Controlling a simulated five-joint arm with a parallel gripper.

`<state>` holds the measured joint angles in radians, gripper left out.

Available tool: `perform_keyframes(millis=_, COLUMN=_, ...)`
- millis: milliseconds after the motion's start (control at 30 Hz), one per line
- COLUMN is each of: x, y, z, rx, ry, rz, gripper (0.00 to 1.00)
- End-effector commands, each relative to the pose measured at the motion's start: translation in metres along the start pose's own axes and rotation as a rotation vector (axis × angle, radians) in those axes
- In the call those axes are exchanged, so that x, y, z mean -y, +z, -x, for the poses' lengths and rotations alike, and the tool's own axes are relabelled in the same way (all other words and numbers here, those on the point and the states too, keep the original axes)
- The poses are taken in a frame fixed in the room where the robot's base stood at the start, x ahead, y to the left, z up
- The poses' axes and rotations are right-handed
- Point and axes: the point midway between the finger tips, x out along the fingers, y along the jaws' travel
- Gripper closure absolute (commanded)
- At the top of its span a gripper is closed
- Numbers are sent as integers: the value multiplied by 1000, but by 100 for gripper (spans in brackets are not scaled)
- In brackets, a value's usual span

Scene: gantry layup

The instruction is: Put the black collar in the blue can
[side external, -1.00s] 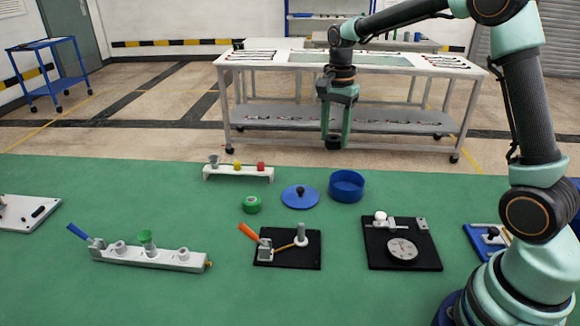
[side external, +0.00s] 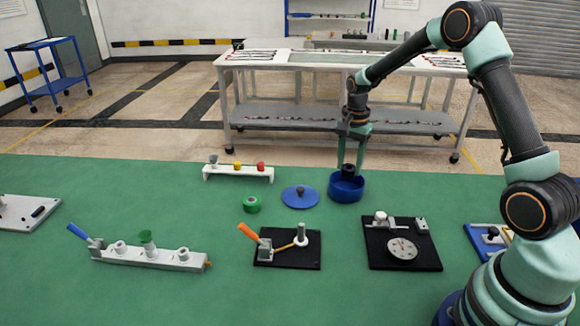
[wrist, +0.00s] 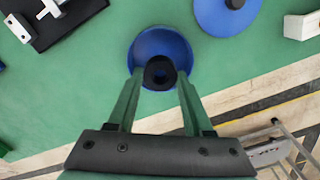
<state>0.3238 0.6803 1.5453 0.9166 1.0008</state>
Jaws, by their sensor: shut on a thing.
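The blue can (side external: 345,190) stands open on the green mat, right of the blue lid (side external: 300,197). The black collar (side external: 348,170) is between the fingertips of my gripper (side external: 348,165), at the level of the can's mouth. In the wrist view my gripper (wrist: 160,76) is shut on the black collar (wrist: 160,72), which shows as a ring over the blue can (wrist: 148,42). The collar overlaps the can's near part in that view. The exact depth of the collar within the can is hard to tell.
A black plate with a dial (side external: 403,248) lies in front of the can. A white rack with coloured pegs (side external: 238,173) stands left of the lid. A toggle clamp on a black plate (side external: 287,250) is nearer the camera.

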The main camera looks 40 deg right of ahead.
Motion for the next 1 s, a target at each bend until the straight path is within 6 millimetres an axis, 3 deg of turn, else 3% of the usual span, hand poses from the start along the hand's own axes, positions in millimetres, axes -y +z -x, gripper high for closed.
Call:
perform_keyframes(millis=500, x=0, y=0, z=-56, rx=0, ry=1, rz=0, gripper=100)
perform_keyframes(millis=933, x=0, y=0, z=-61, rx=-1, ry=-1, rz=0, gripper=100)
perform_keyframes(millis=967, x=0, y=0, z=-62, rx=-1, ry=-1, rz=0, gripper=41)
perform_keyframes(millis=1000, x=0, y=0, z=-61, rx=-1, ry=-1, rz=0, gripper=37)
